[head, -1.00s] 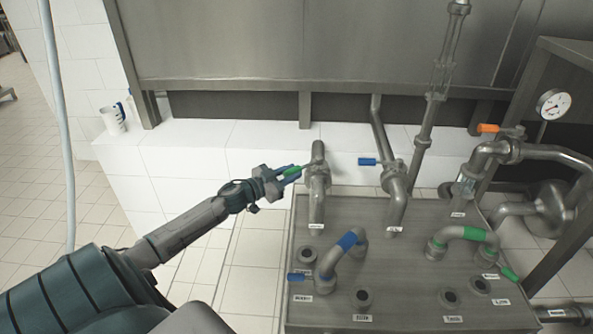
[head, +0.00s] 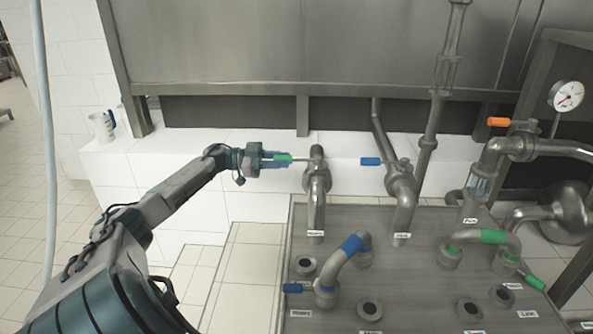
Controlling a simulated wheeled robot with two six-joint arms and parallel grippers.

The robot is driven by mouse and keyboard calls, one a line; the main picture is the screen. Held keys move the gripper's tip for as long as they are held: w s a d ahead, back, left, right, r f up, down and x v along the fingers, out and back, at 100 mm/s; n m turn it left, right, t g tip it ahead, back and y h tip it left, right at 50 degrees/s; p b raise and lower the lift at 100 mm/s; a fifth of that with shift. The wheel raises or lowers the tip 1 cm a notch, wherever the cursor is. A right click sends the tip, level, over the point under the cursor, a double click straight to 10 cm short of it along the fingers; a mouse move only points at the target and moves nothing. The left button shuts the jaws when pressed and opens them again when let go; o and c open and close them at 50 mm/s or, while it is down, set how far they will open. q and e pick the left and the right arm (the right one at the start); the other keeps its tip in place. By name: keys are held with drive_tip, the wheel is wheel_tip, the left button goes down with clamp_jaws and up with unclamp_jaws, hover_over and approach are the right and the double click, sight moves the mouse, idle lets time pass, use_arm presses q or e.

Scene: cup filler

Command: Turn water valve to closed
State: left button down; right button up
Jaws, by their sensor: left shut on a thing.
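A small label (head: 314,234) sits at the foot of this pipe, too small to read surely. A second upright pipe (head: 404,200) to the right has a blue valve handle (head: 371,161), also pointing left, with nothing touching it. I cannot tell from the labels which valve is the water one. My right gripper is not in view.
A metal counter (head: 410,270) carries a blue-banded bent pipe (head: 349,245), a green-banded bent pipe (head: 492,237) and several round ports. An orange handle (head: 498,122) and a gauge (head: 567,96) are at right. A white mug (head: 101,126) stands on the tiled ledge at left.

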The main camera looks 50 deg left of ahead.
use_arm(q)
drive_tip(key=shift+w+a+g, duration=0.1)
drive_tip(key=shift+a+g, duration=0.1)
drive_tip(key=shift+g, duration=0.1)
drive_tip(key=shift+r+m, duration=0.1)
drive_tip(key=shift+m, duration=0.2)
drive_tip(key=shift+r, duration=0.1)
drive_tip(key=c, duration=1.2)
unclamp_jaws()
drive_tip(key=shift+w, duration=0.1)
